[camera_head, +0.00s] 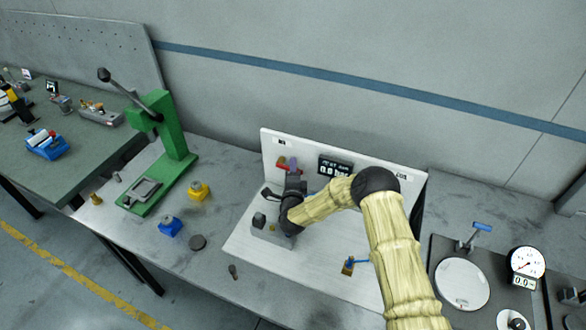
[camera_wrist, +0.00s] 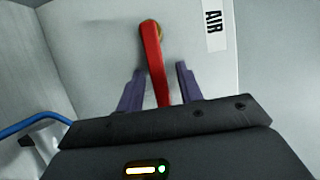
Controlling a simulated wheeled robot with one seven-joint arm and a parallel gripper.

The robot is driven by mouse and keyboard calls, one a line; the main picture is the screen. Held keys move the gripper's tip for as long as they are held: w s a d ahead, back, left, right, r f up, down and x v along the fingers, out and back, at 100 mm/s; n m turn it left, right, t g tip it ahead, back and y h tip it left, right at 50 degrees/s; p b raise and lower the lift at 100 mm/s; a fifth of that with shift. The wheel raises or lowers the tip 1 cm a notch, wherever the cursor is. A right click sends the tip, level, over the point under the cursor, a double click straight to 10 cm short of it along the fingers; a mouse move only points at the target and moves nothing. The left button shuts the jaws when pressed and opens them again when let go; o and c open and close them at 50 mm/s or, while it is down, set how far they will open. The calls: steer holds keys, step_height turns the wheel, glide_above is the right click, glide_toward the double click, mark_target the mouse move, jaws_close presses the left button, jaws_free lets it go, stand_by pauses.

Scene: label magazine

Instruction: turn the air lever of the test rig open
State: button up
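The test rig is a white panel and base plate (camera_head: 345,275) with a small dark display (camera_head: 335,167) reading about 0.0 bar. The red air lever (camera_wrist: 153,62) hangs from a brass pivot beside an "AIR" label (camera_wrist: 214,25) in the wrist view. In the head view the lever (camera_head: 282,168) shows partly at the panel, next to my gripper (camera_head: 293,165). My gripper (camera_wrist: 158,85) is open, with one purple finger on each side of the lever's lower part. Gaps show between lever and fingers. The lever's lower end is hidden behind the gripper body.
A green press (camera_head: 165,150) stands left on the bench, with yellow (camera_head: 198,191) and blue (camera_head: 170,227) blocks near it. A blue-handled brass valve (camera_head: 349,265) sits on the rig base. A round gauge (camera_head: 527,262) and white disc (camera_head: 462,283) are at right.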

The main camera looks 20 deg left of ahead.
jaws_close()
steer(key=shift+d, duration=0.1)
stand_by(0.3)
